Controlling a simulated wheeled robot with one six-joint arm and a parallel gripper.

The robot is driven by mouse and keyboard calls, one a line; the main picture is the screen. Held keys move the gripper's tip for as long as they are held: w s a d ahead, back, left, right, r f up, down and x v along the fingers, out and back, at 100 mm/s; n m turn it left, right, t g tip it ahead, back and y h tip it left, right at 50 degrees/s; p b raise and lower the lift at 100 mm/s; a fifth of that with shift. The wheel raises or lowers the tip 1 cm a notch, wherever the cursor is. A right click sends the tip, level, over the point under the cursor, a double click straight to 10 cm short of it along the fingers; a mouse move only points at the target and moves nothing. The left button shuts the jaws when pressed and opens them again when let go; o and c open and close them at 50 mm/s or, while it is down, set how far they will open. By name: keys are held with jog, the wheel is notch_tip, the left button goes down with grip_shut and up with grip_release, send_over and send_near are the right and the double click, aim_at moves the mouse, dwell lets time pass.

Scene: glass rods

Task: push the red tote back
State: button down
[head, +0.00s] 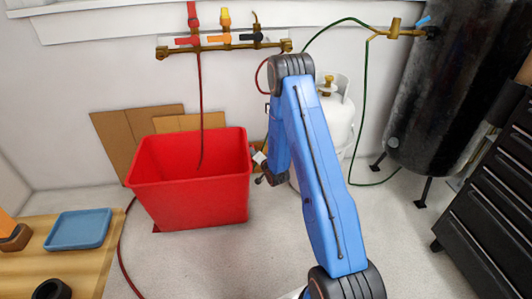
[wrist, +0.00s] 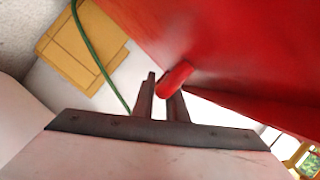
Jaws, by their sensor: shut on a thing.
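The red tote (head: 195,200) stands upright on the floor, open at the top, in the left middle of the head view. Its red wall (wrist: 250,45) fills the upper right of the wrist view. My gripper (head: 260,168) is beside the tote's right side in the head view. In the wrist view my gripper (wrist: 163,92) has its two dark fingers around a short red grip piece (wrist: 174,79) at the tote's wall, and is shut on it. Where the piece joins the wall is not clear.
Cardboard sheets (head: 118,135) lean on the wall behind the tote. A red hose (head: 201,110) hangs from the valve manifold (head: 225,46) and passes in front of or into the tote. A white gas cylinder (head: 338,118) stands behind my arm. A wooden table (head: 70,263) is at front left.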

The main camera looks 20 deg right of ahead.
jog(key=a, duration=0.2)
jog(key=w+a, duration=0.1)
jog(key=a, duration=0.2)
jog(key=shift+w+a, duration=0.3)
jog(key=c, duration=2)
grip_release()
jog(key=shift+a, duration=0.15)
jog(key=shift+c, duration=0.2)
jog(key=shift+s, duration=0.1)
jog(key=v, duration=1.7)
jog(key=shift+s+r, duration=0.1)
jog(key=shift+r, duration=0.05)
